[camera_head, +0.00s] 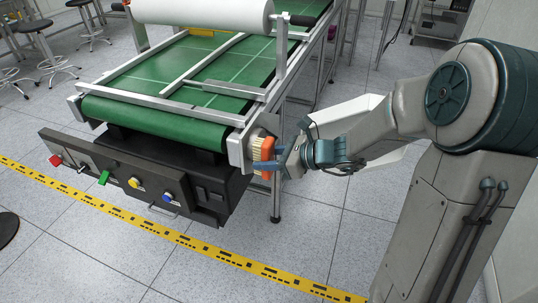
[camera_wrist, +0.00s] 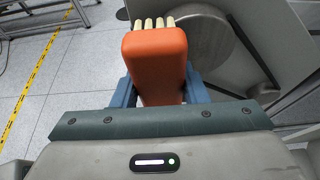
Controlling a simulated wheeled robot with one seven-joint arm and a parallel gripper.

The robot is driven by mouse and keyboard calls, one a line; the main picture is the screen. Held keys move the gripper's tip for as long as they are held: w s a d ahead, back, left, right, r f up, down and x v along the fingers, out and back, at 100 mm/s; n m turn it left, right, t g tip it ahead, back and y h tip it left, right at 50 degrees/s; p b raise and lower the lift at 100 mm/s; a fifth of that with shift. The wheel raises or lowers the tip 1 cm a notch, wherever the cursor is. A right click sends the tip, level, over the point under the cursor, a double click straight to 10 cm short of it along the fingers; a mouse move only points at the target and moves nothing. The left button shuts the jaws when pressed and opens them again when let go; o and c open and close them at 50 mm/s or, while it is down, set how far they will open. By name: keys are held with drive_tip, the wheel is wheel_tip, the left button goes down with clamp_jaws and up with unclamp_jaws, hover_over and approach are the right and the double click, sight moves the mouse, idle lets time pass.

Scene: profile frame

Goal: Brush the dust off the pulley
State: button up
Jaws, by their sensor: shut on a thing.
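My gripper (camera_head: 276,160) is shut on a brush with an orange back (camera_head: 267,154) and pale bristles (camera_head: 257,142). The brush is at the near right corner of the green conveyor, bristles facing the frame's side. In the wrist view the orange brush (camera_wrist: 155,55) sits between the blue fingers of my gripper (camera_wrist: 158,88), with its bristle tufts at the far end. A round grey metal disc, seemingly the pulley (camera_wrist: 203,42), is just right of the bristles. I cannot tell whether the bristles touch it. In the head view the brush hides the pulley, and no dust can be made out.
The conveyor has a green belt (camera_head: 150,115), metal rails and a white roll (camera_head: 205,12) above. A black control box (camera_head: 150,165) with coloured buttons hangs below its near end. Yellow marking tape (camera_head: 190,245) crosses the floor. Several stools stand at the upper left. The front floor is clear.

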drive_tip(key=shift+w+a+r+p, duration=0.1)
drive_tip(key=shift+r+p, duration=0.2)
drive_tip(key=shift+r, duration=0.25)
drive_tip(key=shift+w+d+p, duration=0.4)
drive_tip(key=shift+w+d, duration=0.05)
drive_tip(key=shift+w, duration=0.65)
drive_tip(key=shift+w+d+p, duration=0.45)
drive_tip(key=shift+w, duration=0.6)
drive_tip(key=shift+w+d+p, duration=0.4)
drive_tip(key=shift+w+d, duration=0.05)
drive_tip(key=shift+w, duration=0.65)
drive_tip(key=shift+s+a+f+b, duration=0.1)
drive_tip(key=shift+s+a+b, duration=0.25)
drive_tip(key=shift+s, duration=0.75)
drive_tip(key=shift+s+a+r+b, duration=0.1)
drive_tip(key=shift+s+a, duration=0.4)
drive_tip(key=shift+s, duration=0.6)
drive_tip(key=shift+s+a+f+b, duration=0.1)
drive_tip(key=shift+s+a+b, duration=0.25)
drive_tip(key=shift+s, duration=0.75)
drive_tip(key=shift+s+d+p, duration=0.25)
drive_tip(key=shift+s+d, duration=0.1)
drive_tip(key=shift+d, duration=0.55)
drive_tip(key=shift+s+d+p, duration=0.3)
drive_tip(key=shift+d, duration=0.65)
drive_tip(key=shift+s+d+p, duration=0.25)
drive_tip(key=shift+s+d, duration=0.1)
drive_tip(key=shift+d, duration=0.55)
drive_tip(key=shift+d, duration=0.1)
